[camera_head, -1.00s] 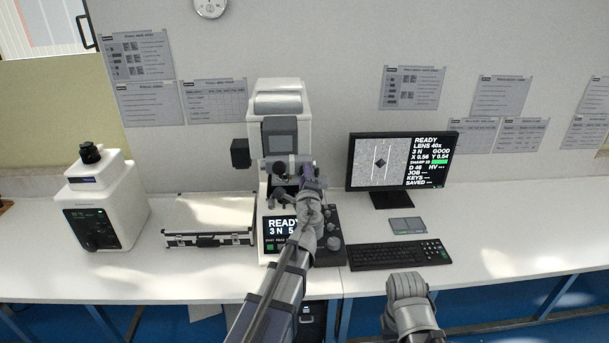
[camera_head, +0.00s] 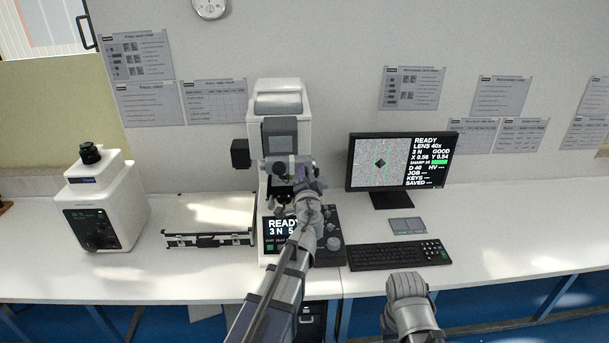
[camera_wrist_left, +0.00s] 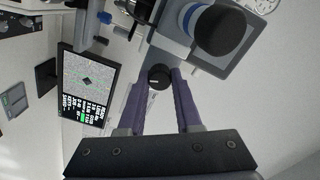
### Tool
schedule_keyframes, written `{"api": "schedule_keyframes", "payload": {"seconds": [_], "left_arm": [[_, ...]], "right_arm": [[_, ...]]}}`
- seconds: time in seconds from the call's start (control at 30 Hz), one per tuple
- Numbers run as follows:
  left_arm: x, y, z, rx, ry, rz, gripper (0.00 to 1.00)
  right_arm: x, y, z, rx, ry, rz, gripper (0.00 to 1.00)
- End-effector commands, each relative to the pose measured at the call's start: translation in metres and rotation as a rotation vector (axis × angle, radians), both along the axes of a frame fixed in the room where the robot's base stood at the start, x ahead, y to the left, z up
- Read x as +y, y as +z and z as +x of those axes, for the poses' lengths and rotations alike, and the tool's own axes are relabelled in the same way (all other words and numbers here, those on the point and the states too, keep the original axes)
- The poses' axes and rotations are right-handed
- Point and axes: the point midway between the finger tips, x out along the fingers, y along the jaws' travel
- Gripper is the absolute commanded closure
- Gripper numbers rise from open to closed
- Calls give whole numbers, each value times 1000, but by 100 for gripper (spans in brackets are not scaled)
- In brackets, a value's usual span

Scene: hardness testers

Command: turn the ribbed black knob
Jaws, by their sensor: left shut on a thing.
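The ribbed black knob (camera_wrist_left: 160,76) shows in the left wrist view, on the side of the tester's head, below the large black eyepiece (camera_wrist_left: 222,30) with a blue ring. My left gripper (camera_wrist_left: 160,82) has its two purple-grey fingers on either side of the knob and is shut on it. In the head view my left gripper (camera_head: 293,172) is at the front of the white hardness tester (camera_head: 281,101), and the knob is hidden there by the gripper and arm. My right arm shows at the bottom of the head view, but its gripper does not show clearly.
A monitor (camera_head: 440,178) with a diamond mark and green lines stands right of the tester. A keyboard (camera_head: 395,255) lies before it. A case (camera_head: 208,238) and another white tester (camera_head: 102,205) stand to the left. The bench is clear at the far right.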

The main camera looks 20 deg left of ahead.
Motion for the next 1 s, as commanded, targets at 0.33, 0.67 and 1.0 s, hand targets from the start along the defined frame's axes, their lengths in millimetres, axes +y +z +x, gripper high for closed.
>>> {"api": "schedule_keyframes", "payload": {"seconds": [0.33,0.67,1.0], "left_arm": [[0,-1,-2,-38,0,-94,100],[0,-1,-2,-42,0,-104,100],[0,-1,-1,-42,0,-102,46]], "right_arm": [[0,-1,0,0,0,0,50],[0,-1,0,0,0,0,50],[0,-1,0,0,0,0,50]]}}
